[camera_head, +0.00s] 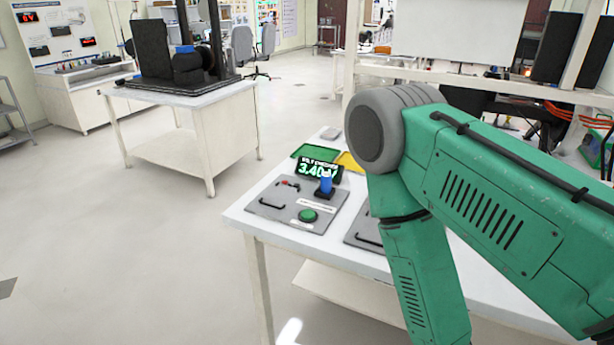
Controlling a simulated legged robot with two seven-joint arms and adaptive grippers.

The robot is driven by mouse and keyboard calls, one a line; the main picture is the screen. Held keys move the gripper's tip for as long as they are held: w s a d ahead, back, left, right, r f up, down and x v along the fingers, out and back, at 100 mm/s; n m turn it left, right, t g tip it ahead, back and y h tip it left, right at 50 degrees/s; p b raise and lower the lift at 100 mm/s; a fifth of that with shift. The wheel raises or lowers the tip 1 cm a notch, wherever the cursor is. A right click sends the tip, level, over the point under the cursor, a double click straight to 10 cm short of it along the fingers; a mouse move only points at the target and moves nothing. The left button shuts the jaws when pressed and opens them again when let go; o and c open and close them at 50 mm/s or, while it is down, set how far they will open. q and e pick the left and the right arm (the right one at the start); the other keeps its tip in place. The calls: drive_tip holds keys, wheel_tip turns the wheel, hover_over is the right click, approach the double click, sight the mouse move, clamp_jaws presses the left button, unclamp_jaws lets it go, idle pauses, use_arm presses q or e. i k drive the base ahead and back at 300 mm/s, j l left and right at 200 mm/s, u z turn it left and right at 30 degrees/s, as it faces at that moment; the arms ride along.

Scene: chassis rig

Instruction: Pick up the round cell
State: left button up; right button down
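A small upright blue cylinder (326,181), which looks like the round cell, stands in a small black holder (325,193) on a grey panel (275,205) at the near left part of the white table. A black display (319,170) with green digits stands just behind it. My green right arm comes in from the right and bends down over the table's front edge. Its gripper is below the picture and cannot be seen. My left arm and gripper are not in view.
The grey panel also carries a green round button (308,215) and black handles. A second grey panel (362,228) is partly hidden by my arm. Green (314,153) and yellow (348,161) trays lie behind. The floor left of the white table (233,217) is clear.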

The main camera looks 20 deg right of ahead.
sight(325, 183)
drive_tip(key=z, duration=0.8)
drive_tip(key=i+l+u, duration=0.15)
drive_tip(key=i+l, duration=0.2)
